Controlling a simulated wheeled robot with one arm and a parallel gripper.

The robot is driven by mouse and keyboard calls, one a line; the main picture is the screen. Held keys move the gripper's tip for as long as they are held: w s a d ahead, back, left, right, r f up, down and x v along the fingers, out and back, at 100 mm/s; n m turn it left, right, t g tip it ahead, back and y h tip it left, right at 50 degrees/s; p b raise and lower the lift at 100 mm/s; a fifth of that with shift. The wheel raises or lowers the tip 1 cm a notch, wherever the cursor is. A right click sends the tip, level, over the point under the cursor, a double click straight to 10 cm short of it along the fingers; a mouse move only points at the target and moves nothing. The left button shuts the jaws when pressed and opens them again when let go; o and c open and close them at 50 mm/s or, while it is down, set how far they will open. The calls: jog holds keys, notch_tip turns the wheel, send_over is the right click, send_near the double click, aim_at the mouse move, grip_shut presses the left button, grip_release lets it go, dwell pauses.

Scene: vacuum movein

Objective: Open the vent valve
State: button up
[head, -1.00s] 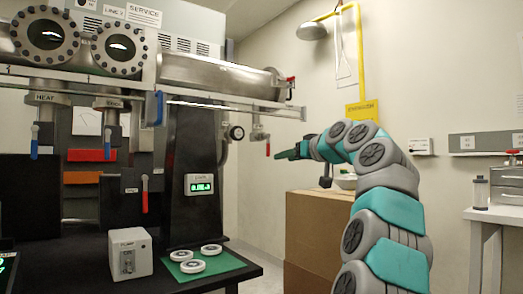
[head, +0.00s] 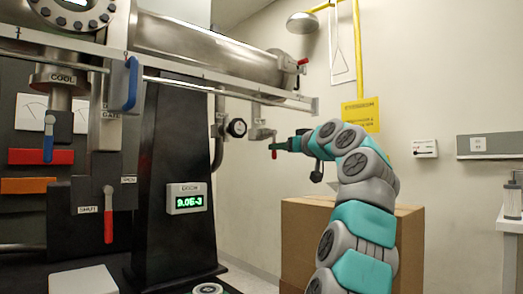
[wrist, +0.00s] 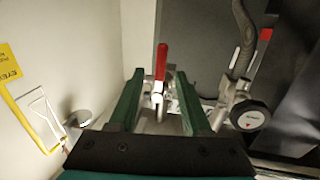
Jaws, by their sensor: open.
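A small metal valve (head: 262,133) with a red lever (head: 274,154) sits beside a round gauge, below the right end of the steel chamber. No label on it can be read. In the head view the lever hangs down, close to the tip of my gripper (head: 283,146). In the wrist view the red lever (wrist: 161,62) stands between the two green fingers of my gripper (wrist: 160,80). The fingers are spread, with a gap on both sides of the lever. Whether either finger touches it cannot be told.
The gauge (wrist: 250,115) and a grey hose (wrist: 243,40) lie right of the fingers. The steel chamber (head: 210,50) and its rail are above. A yellow shower pipe (head: 361,50) runs along the wall.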

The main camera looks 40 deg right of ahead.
jog(key=w+p, duration=0.3)
jog(key=w, duration=0.4)
jog(key=shift+w+d, duration=0.15)
jog(key=shift+d, duration=0.25)
grip_shut()
dwell(1.1)
